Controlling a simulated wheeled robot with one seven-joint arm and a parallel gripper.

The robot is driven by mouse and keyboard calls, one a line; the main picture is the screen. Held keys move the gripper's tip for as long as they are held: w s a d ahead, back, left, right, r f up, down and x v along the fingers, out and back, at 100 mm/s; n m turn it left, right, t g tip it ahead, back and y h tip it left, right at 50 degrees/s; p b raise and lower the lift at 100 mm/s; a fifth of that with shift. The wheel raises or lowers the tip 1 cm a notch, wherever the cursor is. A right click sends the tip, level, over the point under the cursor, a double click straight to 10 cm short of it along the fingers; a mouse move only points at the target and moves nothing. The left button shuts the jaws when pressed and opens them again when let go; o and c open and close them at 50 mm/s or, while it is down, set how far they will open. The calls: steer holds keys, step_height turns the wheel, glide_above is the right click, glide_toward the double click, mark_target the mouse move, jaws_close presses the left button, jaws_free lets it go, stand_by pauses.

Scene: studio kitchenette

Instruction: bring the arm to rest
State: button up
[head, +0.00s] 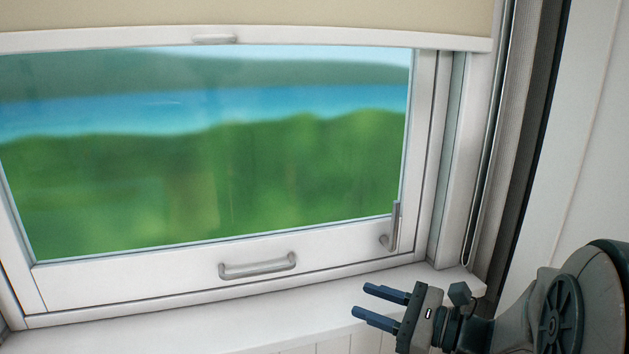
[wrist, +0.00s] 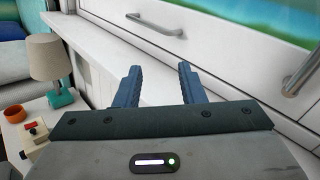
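My gripper (head: 370,304) is at the lower right of the head view, in front of the white window sill (head: 240,335). Its two blue fingers are apart with nothing between them. In the wrist view the fingers (wrist: 158,86) also stand apart and empty, with the white sill beyond them. My arm comes in from the right edge of the head view.
The window (head: 215,165) has a lower handle (head: 258,266) and a side handle (head: 391,230). A beige blind (head: 240,14) covers its top. In the wrist view a lamp (wrist: 48,62) and an orange-rimmed cup (wrist: 15,112) stand at the left.

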steer(key=s+a+f+n+g+h+p, duration=0.1)
steer(key=s+a+f+n+g+h, duration=0.1)
steer(key=s+f+n+g+h, duration=0.3)
steer(key=s+a+f+n+g+h+p, duration=0.1)
steer(key=s+a+n+g, duration=0.25)
steer(key=s+n, duration=0.3)
steer(key=d+r+n+t+h+p, duration=0.1)
steer(key=d+r+n+t+h, duration=0.1)
steer(key=d+n+h, duration=0.7)
steer(key=shift+s+d+p, duration=0.3)
steer(key=shift+s+p, duration=0.05)
steer(key=shift+s, duration=0.1)
steer(key=shift+n, duration=0.25)
steer(key=shift+c, duration=0.4)
